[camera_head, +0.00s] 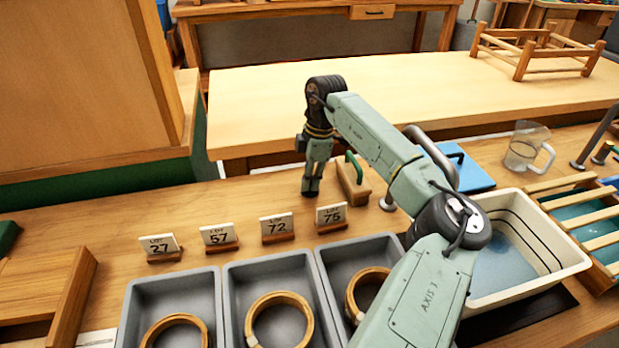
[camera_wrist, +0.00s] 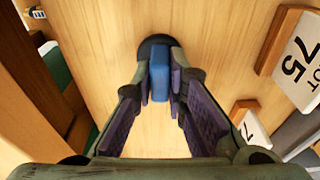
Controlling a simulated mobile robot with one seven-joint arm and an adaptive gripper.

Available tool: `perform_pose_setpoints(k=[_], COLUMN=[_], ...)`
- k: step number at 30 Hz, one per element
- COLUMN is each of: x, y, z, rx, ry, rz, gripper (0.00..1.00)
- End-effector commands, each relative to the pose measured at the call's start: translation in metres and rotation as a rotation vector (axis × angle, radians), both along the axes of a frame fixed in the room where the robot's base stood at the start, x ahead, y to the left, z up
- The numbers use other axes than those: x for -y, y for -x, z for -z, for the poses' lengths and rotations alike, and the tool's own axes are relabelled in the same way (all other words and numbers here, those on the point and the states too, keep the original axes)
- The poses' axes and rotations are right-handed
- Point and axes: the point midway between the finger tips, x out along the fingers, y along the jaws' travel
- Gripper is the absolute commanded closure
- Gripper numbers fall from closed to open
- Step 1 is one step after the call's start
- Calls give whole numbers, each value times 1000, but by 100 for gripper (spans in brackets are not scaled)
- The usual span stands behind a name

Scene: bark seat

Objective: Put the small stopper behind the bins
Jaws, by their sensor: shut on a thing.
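My gripper (camera_head: 311,186) points down over the bench behind the row of cards. In the wrist view, its two fingers (camera_wrist: 160,88) are shut on the small stopper (camera_wrist: 160,78), which shows as a blue block with a dark round end. I cannot tell whether the stopper touches the bench. In the head view the stopper is too small to make out at the fingertips. The grey bins stand at the front: left (camera_head: 135,297), middle (camera_head: 265,265), right (camera_head: 345,252). Each has a wooden ring in it. My gripper is beyond the right part of the row.
Number cards on wooden bases stand behind the bins: 27 (camera_head: 158,245), 57 (camera_head: 218,235), 72 (camera_head: 277,227), 75 (camera_head: 331,216). A wooden block with a green handle (camera_head: 354,183) is close right of my gripper. A white tub (camera_head: 571,262) stands right. Bench left of my gripper is clear.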

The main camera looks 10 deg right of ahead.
Motion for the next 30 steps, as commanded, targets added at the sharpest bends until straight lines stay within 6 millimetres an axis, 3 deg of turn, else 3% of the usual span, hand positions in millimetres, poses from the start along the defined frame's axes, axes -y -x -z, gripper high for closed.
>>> perform_pose_setpoints(k=[9,21,26,30], x=[0,1,5,9], y=[0,0,-1,-1], z=[1,-5,-29,-60], rx=[0,1,3,3], ry=[0,0,2,2], rz=[0,0,1,2], gripper=[68,67,67,67])
